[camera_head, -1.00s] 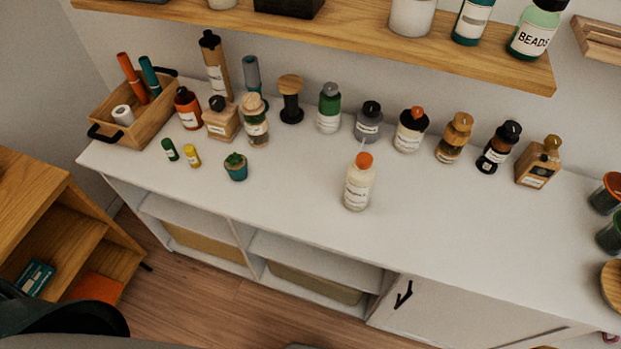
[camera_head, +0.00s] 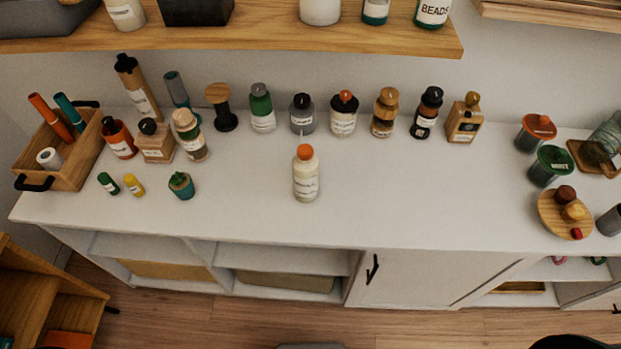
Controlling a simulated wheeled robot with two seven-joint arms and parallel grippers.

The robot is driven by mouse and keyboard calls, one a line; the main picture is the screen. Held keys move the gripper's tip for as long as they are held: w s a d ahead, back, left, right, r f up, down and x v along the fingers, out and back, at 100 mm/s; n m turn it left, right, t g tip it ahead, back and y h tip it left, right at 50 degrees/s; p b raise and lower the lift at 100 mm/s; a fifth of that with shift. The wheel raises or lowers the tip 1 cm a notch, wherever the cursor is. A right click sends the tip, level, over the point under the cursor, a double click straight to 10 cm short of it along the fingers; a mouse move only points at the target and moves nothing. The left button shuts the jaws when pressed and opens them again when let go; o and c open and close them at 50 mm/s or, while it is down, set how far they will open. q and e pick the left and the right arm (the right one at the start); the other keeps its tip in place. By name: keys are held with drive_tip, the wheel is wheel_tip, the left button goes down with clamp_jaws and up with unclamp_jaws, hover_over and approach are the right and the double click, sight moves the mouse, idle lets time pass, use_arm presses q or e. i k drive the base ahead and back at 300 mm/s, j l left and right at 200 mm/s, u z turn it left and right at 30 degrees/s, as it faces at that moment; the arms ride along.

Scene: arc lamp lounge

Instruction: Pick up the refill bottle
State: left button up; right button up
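A cream bottle (camera_head: 306,174) with an orange cap and thin spout stands upright at the front middle of the white cabinet top (camera_head: 400,200), apart from the others. Behind it stand a green bottle (camera_head: 262,110), a grey bottle (camera_head: 302,115), a white bottle with dark shoulders and an orange cap (camera_head: 343,115), an amber bottle (camera_head: 384,113), a dark brown bottle (camera_head: 426,113) and a square wooden bottle (camera_head: 465,119). The labels are too small to read, so I cannot tell by label which is the refill bottle.
A wooden tray (camera_head: 72,170) with markers stands at the left, near two small bottles and a small potted plant (camera_head: 181,185). Lidded jars (camera_head: 550,165) and a round wooden board (camera_head: 553,222) are at the right. A wooden shelf (camera_head: 250,40) overhangs the back. The front middle is mostly clear.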

sight(305, 173)
drive_tip(key=k+j+z, duration=0.1)
drive_tip(key=j+z, duration=0.25)
drive_tip(key=k+j+z, duration=0.1)
drive_tip(key=z, duration=0.25)
drive_tip(key=k+l, duration=0.05)
